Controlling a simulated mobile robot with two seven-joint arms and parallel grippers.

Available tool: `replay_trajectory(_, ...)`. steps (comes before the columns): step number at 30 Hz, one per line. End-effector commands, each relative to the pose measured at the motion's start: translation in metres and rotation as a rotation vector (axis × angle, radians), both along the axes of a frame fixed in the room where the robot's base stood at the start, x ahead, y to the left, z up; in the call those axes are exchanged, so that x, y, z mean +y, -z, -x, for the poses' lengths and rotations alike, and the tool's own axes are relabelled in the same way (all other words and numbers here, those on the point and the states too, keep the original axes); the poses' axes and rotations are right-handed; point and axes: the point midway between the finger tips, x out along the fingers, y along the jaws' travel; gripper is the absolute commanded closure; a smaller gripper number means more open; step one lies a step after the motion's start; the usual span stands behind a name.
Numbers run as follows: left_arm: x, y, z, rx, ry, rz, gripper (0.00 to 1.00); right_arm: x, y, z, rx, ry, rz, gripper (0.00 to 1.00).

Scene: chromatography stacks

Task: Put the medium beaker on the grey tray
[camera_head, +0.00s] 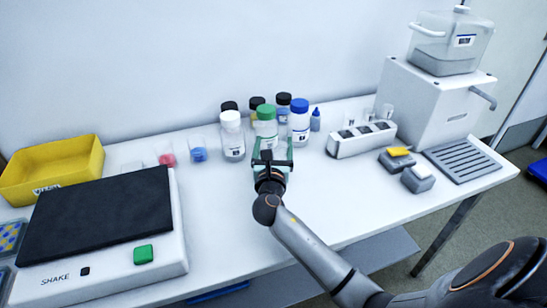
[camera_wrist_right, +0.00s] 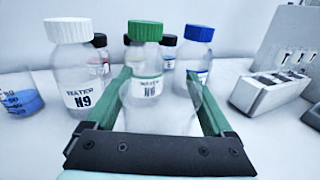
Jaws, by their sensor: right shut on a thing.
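My right gripper (camera_head: 270,160) is over the middle of the white bench, its green fingers pointing to the back. In the right wrist view its fingers (camera_wrist_right: 165,110) are closed on the sides of a clear, empty-looking beaker (camera_wrist_right: 160,118), which seems to be the medium beaker. Its glass is faint, and the green-capped bottle shows through behind it. I cannot tell whether its base touches the bench. The grey tray (camera_head: 463,159), slotted, lies at the right end of the bench, well to the right of the gripper. My left gripper is out of view.
Behind the gripper stand a green-capped bottle (camera_head: 265,128), a white-capped bottle (camera_head: 232,137), a blue-capped bottle (camera_head: 299,121) and others. A white rack (camera_head: 360,141) and two small grey blocks (camera_head: 417,179) lie toward the tray. A shaker (camera_head: 100,225) fills the left. The front-right bench is clear.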

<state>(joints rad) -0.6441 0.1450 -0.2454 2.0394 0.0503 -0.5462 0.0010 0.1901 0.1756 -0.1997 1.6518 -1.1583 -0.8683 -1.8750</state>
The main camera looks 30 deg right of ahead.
Motion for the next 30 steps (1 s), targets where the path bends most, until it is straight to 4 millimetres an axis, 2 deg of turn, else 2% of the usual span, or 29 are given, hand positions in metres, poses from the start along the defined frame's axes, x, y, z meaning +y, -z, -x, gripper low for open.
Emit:
replay_trajectory(8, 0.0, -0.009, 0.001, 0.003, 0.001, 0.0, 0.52, 0.0, -0.009, 0.0, 0.001, 0.0, 0.001, 0.82)
replay_trajectory(16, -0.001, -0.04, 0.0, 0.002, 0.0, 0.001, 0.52, 0.0, -0.04, 0.0, 0.001, 0.0, 0.002, 0.82)
replay_trajectory(24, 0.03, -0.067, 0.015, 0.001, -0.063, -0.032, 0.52, 0.02, -0.081, 0.028, 0.002, -0.002, -0.002, 0.82)
replay_trajectory(29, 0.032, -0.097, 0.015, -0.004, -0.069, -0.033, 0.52, 0.032, -0.103, 0.045, 0.003, -0.002, -0.001, 0.82)
replay_trajectory(30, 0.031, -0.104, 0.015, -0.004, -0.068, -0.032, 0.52, 0.038, -0.105, 0.054, 0.005, -0.002, -0.002, 0.82)
